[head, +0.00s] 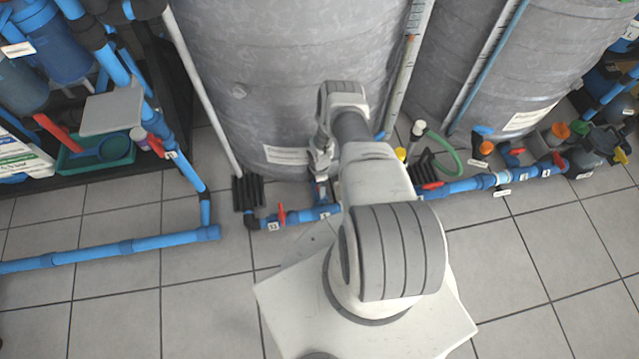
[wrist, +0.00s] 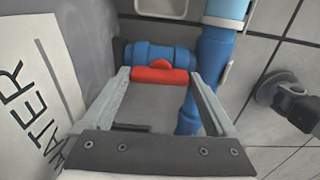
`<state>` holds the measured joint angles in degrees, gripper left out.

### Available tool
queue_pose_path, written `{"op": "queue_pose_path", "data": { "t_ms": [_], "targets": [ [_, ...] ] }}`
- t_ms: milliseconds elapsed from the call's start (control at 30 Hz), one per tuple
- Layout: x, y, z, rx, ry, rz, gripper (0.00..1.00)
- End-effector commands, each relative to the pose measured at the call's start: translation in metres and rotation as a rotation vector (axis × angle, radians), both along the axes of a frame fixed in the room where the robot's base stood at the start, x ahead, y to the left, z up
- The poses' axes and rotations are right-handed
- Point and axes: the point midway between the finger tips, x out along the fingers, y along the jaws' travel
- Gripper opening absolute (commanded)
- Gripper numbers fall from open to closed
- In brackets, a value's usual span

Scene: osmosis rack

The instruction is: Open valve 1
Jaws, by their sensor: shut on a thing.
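In the wrist view a red valve handle (wrist: 160,75) lies crosswise between the two fingertips of my gripper (wrist: 158,80), which is shut on it. The handle lies in front of a short blue valve body (wrist: 155,53) and runs roughly parallel to it. In the head view my gripper (head: 321,180) is low at the front of the large grey tank, just above the blue floor pipe (head: 308,214). The gripped handle is hidden there by my arm. I cannot read a number on this valve.
A grey tank (head: 270,70) stands close behind my gripper, with a white label (wrist: 28,100) beside it. Other red handles sit on the floor pipe, one to the left (head: 281,215) and one to the right (head: 433,185). The tiled floor in front is clear.

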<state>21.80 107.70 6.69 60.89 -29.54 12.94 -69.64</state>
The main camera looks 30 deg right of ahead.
Motion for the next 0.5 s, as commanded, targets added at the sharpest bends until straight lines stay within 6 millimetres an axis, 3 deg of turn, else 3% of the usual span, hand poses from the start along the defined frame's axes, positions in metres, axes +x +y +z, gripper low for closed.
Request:
{"op": "queue_pose_path", "data": {
  "t_ms": [67,100,367,500],
  "targets": [
    [0.000,0.000,0.000,-0.001,0.000,0.006,0.37],
    [0.000,0.000,0.000,-0.001,0.000,0.006,1.00],
    [0.000,0.000,0.001,-0.001,0.000,0.003,1.00],
    [0.001,0.000,0.014,-0.001,-0.002,0.004,1.00]
  ]
}}
